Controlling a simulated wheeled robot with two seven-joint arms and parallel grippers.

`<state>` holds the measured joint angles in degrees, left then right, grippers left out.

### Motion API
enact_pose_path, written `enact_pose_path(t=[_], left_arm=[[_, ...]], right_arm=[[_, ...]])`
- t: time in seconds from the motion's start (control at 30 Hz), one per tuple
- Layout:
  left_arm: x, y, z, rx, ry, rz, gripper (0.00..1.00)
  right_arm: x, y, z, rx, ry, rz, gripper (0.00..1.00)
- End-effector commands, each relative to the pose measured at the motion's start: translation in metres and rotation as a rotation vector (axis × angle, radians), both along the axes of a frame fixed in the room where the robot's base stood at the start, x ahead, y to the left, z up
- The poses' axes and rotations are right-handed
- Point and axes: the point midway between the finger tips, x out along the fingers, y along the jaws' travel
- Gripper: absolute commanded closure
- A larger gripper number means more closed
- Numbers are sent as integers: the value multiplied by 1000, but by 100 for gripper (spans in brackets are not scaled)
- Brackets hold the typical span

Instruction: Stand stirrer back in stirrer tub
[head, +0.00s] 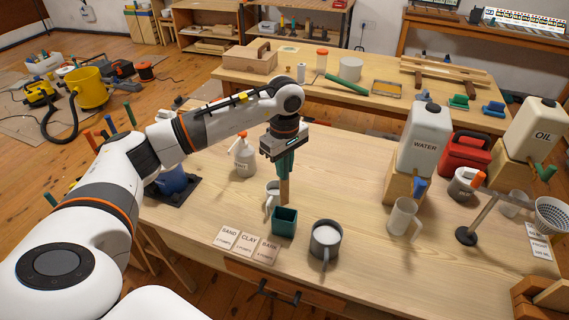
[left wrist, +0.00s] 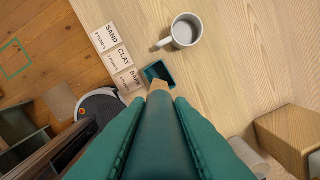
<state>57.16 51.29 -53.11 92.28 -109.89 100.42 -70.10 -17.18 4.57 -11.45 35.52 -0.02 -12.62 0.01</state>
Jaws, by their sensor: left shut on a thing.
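The stirrer (head: 284,191) is a flat wooden stick hanging upright, tip down, from my left gripper (head: 286,172). My left gripper is shut on its upper part. The stirrer tub (head: 284,222) is a small square teal tub on the bench, right below the stick. The tip shows just at the tub's back rim; I cannot tell whether it is above the opening or behind it. In the left wrist view the wooden stirrer (left wrist: 159,87) shows beyond the teal fingers, its end overlapping the edge of the tub (left wrist: 161,68). My right gripper is in neither view.
A grey mug (head: 325,240) stands right of the tub, and a small white cup (head: 271,200) stands close behind it. SAND, CLAY and BARK cards (head: 248,243) lie to the left. A clear jug (head: 403,216) is farther right.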

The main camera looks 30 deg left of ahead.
Motion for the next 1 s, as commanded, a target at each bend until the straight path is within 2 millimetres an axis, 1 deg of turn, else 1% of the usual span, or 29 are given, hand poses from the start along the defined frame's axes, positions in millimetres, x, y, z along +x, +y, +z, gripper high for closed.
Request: enact_pose_path(t=[0.03,0.1,1.0], left_arm=[[0,0,-9,0,1,0,100],[0,0,-17,0,1,0,100],[0,0,-104,-1,-1,0,100]], right_arm=[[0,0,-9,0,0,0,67],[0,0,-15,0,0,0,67],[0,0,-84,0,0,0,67]])
